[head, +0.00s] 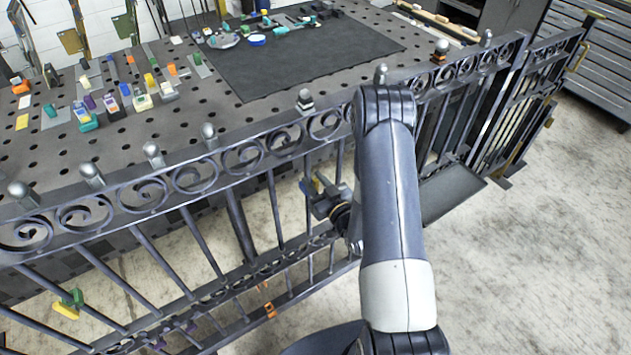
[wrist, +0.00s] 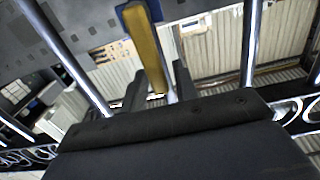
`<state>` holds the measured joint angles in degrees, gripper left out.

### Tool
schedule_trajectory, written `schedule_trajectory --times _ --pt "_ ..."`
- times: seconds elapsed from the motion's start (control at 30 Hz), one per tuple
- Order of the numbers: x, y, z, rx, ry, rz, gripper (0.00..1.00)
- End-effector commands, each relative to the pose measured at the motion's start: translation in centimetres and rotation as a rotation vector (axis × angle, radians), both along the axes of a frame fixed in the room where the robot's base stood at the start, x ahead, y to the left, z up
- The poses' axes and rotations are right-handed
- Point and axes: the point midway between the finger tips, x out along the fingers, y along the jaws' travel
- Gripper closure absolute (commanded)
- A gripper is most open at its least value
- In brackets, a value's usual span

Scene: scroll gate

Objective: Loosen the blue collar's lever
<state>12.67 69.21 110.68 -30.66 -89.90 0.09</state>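The blue collar (wrist: 137,12) shows at the top of the wrist view, with its yellow lever (wrist: 150,50) running down from it. In the head view, a small blue patch (head: 304,187) shows on the gate beside my gripper, mostly hidden by it. My gripper (wrist: 158,72) is open, with one dark finger on each side of the lever's lower end. Gaps show between the fingers and the lever; I cannot tell whether either finger touches it. In the head view my gripper (head: 322,198) is at the gate bars, partly behind my arm.
The iron scroll gate (head: 130,197) crosses the view, its bars close around my gripper. A green collar with a yellow lever (head: 68,303) is at lower left; orange (head: 269,309) and purple (head: 190,327) parts sit low. A cluttered perforated table (head: 180,125) stands behind. Floor at right is clear.

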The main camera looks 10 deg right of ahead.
Motion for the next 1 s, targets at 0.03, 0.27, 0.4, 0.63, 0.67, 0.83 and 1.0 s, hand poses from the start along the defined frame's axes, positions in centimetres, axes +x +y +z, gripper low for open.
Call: schedule_trajectory --times 0.03,0.27,0.4,0.63,0.67,0.83,1.0 --pt "-0.01 0.00 0.00 0.000 0.000 0.000 0.76" --pt "-0.02 -0.01 0.01 0.000 0.000 0.000 0.95" --pt "-0.02 -0.01 0.01 0.000 0.000 0.000 1.00" --pt "-0.03 -0.01 0.02 0.000 0.000 0.000 1.00" --pt "-0.03 -0.01 0.02 0.000 0.000 0.000 1.00" --pt "-0.05 0.05 -0.09 -0.009 -0.003 0.000 1.00" --pt "-0.10 0.34 -0.35 -0.049 -0.018 0.001 1.00"
